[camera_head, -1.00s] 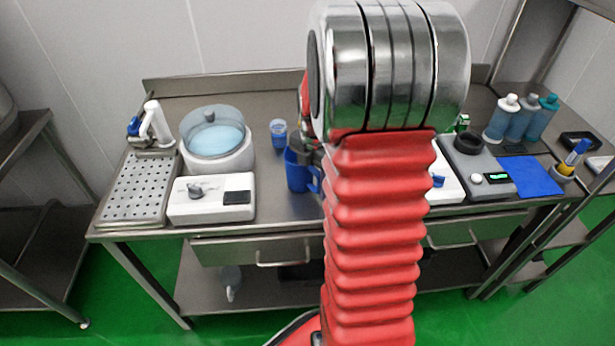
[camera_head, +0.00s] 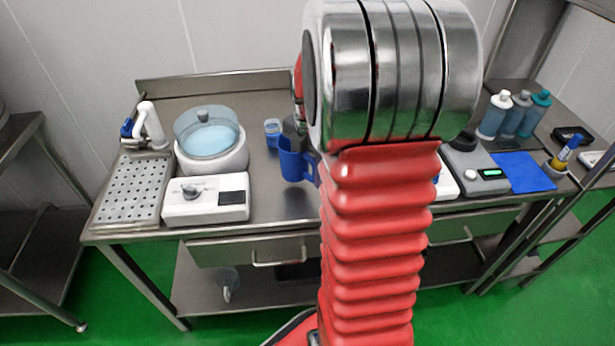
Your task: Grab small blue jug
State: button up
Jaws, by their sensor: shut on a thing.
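The small blue jug (camera_head: 291,163) with its handle on the right is in the middle of the picture, over the steel table. My gripper (camera_head: 294,133) is at the jug's rim and shut on it. Most of the gripper is hidden behind my red arm and its metal joint. The jug looks upright and seems to be held a little above the table top.
A small blue-lidded container (camera_head: 272,133) stands just behind and left of the jug. A lidded white bowl device (camera_head: 212,155) and a white control box (camera_head: 206,200) are to the left. A grey scale (camera_head: 478,165) and several bottles (camera_head: 495,115) are to the right.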

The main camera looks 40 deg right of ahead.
aim_at(308, 156)
jog(key=shift+r, duration=2.95)
jog(key=shift+w, duration=0.1)
dwell(1.1)
